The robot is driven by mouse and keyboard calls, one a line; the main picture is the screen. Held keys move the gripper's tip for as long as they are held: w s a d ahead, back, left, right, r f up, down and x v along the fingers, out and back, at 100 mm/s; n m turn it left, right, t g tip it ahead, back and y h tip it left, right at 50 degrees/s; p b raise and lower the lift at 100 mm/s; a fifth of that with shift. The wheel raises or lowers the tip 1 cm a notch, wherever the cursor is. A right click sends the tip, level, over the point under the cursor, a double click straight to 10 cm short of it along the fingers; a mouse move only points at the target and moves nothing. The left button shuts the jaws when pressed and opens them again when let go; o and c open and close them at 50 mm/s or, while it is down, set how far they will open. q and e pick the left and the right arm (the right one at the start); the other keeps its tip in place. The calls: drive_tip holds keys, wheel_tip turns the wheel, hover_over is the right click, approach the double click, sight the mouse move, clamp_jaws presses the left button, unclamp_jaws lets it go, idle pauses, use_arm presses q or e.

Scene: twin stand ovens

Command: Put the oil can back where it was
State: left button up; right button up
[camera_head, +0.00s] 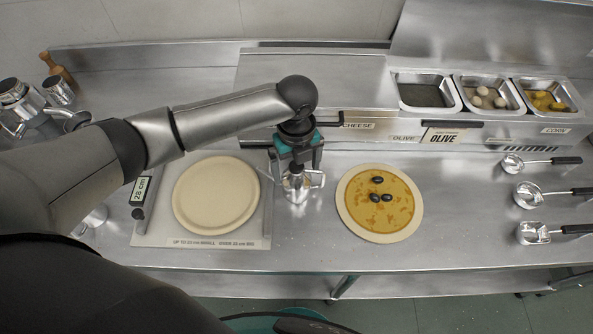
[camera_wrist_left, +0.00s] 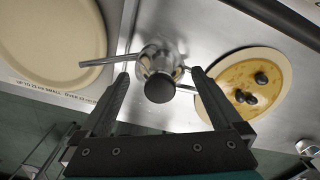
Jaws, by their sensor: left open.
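The oil can (camera_head: 296,187) is a small shiny metal can with a spout and a side handle. It stands on the steel counter between the dough board and the topped pizza. In the left wrist view the oil can (camera_wrist_left: 160,62) shows from above, with a dark round knob, its spout pointing left. My left gripper (camera_head: 297,168) is over the can. Its open fingers (camera_wrist_left: 157,80) are on either side of the can's top, with gaps visible. My right gripper is not in view.
A pizza base (camera_head: 215,195) lies on a labelled board (camera_head: 255,242) at left. A topped pizza (camera_head: 405,222) with black olives is at right. Ingredient bins (camera_head: 420,107) stand behind. Several ladles (camera_head: 545,190) lie far right. Metal vessels (camera_head: 58,92) stand at left.

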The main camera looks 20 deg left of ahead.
use_arm(q)
wheel_tip(320, 180, up, 10)
drive_tip(key=shift+p, duration=0.35)
idle(1.3)
